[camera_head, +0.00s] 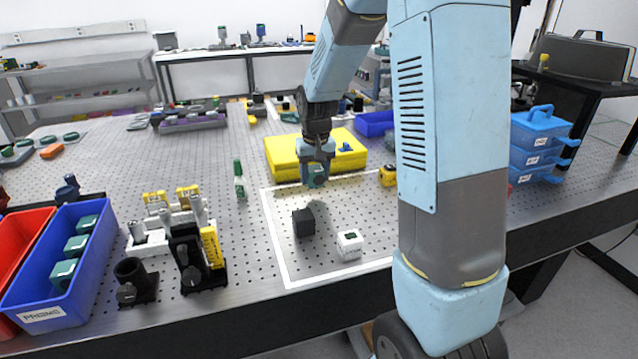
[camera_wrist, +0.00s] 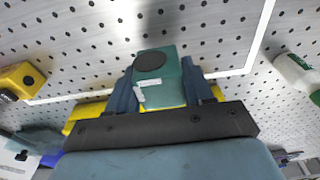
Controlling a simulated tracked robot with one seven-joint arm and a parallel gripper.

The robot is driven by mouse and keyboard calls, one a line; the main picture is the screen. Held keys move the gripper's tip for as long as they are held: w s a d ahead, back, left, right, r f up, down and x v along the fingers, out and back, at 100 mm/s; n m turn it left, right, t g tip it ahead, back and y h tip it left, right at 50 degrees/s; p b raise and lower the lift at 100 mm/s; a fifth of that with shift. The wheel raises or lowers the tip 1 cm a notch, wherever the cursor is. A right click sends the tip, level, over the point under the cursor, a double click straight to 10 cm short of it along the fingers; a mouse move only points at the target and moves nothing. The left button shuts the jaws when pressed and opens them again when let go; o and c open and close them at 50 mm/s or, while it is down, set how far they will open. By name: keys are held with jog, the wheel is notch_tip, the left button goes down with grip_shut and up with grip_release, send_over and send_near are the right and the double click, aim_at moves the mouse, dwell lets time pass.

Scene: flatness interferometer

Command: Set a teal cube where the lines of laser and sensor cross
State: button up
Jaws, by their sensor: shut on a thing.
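My gripper (camera_head: 316,170) is shut on a teal cube (camera_head: 316,178) and holds it in the air above the far part of a white-outlined square (camera_head: 277,250) on the perforated table. In the wrist view the teal cube (camera_wrist: 165,82) sits between both fingers, with a dark round spot and a small white label showing. A black cube (camera_head: 303,222) and a white cube (camera_head: 349,244) stand inside the square, nearer the front. More teal cubes (camera_head: 76,246) lie in the blue bin (camera_head: 45,305) labelled PRISMS. I cannot tell which devices are the laser and sensor.
A yellow case (camera_head: 285,165) lies behind the square. A yellow block (camera_head: 388,176) stands at its far right corner, a green-and-white item (camera_head: 239,180) at its left. Black and yellow mounts (camera_head: 195,258) stand at front left. The square's middle is largely clear.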

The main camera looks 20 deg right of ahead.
aim_at(315, 183)
jog(key=shift+w+d+f, duration=0.1)
jog(key=shift+w+f, duration=0.1)
jog(key=shift+f, duration=1.55)
jog(key=shift+f, duration=0.1)
jog(key=o, duration=1.2)
